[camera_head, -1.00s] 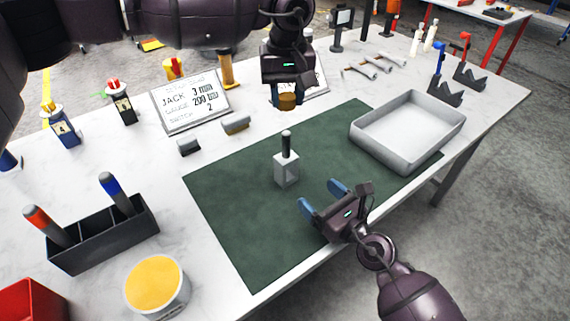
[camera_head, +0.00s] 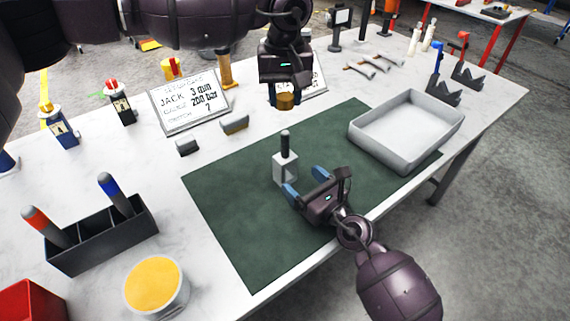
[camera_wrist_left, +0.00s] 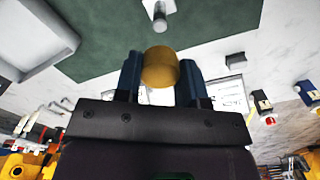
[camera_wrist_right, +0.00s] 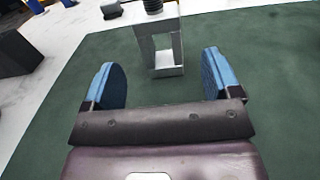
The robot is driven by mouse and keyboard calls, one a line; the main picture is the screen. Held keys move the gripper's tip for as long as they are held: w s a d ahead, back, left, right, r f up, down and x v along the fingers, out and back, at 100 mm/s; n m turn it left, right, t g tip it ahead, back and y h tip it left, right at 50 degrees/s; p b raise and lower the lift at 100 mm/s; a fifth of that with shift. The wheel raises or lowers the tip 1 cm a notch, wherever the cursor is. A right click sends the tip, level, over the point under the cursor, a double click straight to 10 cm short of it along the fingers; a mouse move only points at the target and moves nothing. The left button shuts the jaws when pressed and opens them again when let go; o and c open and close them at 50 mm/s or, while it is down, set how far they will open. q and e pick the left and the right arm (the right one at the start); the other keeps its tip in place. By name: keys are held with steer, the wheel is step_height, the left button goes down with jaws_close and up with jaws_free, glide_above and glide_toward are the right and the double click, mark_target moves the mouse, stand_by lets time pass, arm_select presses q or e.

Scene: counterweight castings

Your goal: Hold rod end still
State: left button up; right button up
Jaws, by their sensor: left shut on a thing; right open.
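A grey metal rod end (camera_head: 285,168) with a window through its block and a dark threaded shank stands upright on the green mat (camera_head: 240,220). It also shows in the right wrist view (camera_wrist_right: 160,50), ahead of the fingers. My right gripper (camera_head: 304,185) is open, its blue fingers close to the block on the near side. In the right wrist view the block stands beyond the gap between the fingertips. My left gripper (camera_head: 284,98) is shut on a brass cylindrical piece (camera_wrist_left: 160,68) and holds it above the table, behind the rod end.
A grey tray (camera_head: 408,160) stands at the mat's right. A black holder (camera_head: 104,240) with two handled tools and a yellow-topped tub (camera_head: 155,284) stand at left. Two small dark-and-grey blocks and written signs (camera_head: 190,103) are behind the mat. The mat's left part is clear.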

mark_target(286, 166)
steer(key=shift+x, duration=3.5)
steer(key=c, duration=1.4)
arm_select(q)
steer(key=shift+f, duration=2.45)
arm_select(e)
steer(key=shift+o, duration=0.2)
arm_select(q)
steer(key=shift+f, duration=0.9)
steer(key=shift+f, duration=0.6)
